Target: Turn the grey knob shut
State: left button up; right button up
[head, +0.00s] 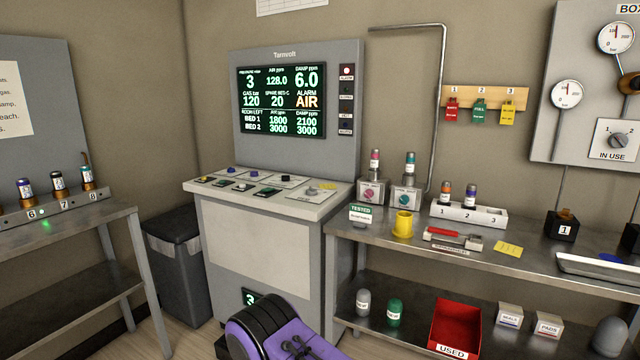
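A grey knob (619,140) sits on a white square plate labelled IN USE, on the grey wall panel at the far right. Its pointer is slanted, but its exact setting is too small to read. Another small greyish knob (312,190) seems to sit on a pale plate at the right of the console's sloping top. I cannot tell which of the two the task names. Neither of my grippers is in view, and nothing touches either knob.
The console (270,240) with a lit screen (281,102) stands in the middle. A steel bench (480,262) with bottles, a yellow cup (403,224) and boxes is at right. A purple-and-black object (285,330) is in front; another bench (60,235) stands left.

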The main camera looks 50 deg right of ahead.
aim_at(310, 191)
jog(key=z, duration=0.5)
jog(key=i, duration=0.75)
jog(key=z, duration=0.8)
